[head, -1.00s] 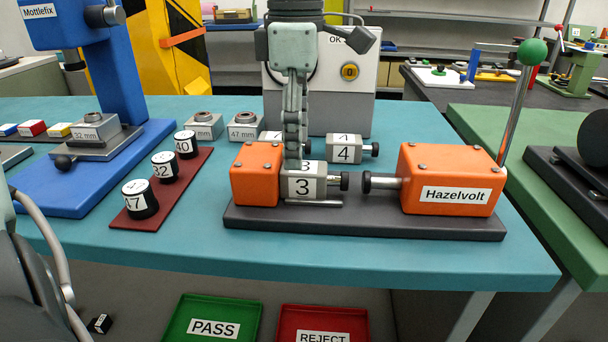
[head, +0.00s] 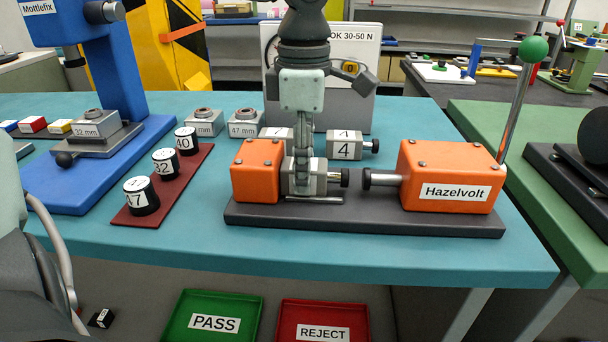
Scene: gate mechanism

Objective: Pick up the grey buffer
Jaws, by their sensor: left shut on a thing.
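The grey buffer (head: 320,183), a grey block with a black-tipped plunger on its right, sits in the Hazelvolt fixture (head: 445,180), right beside its left orange block (head: 257,171). My left gripper (head: 302,184) reaches down from above and is shut on this buffer, covering much of its front and its number label. The buffer's plunger faces the fixture's black-tipped rod, with a small gap between them. I cannot tell whether the buffer is clear of the dark base. My right gripper is not in view.
Behind stand a grey buffer marked 4 (head: 344,146) and another partly hidden one (head: 276,134). A lever with a green ball (head: 532,49) rises at the right. Black cylinders stand on a red strip (head: 190,178) at left. PASS (head: 182,328) and REJECT (head: 283,326) trays lie below.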

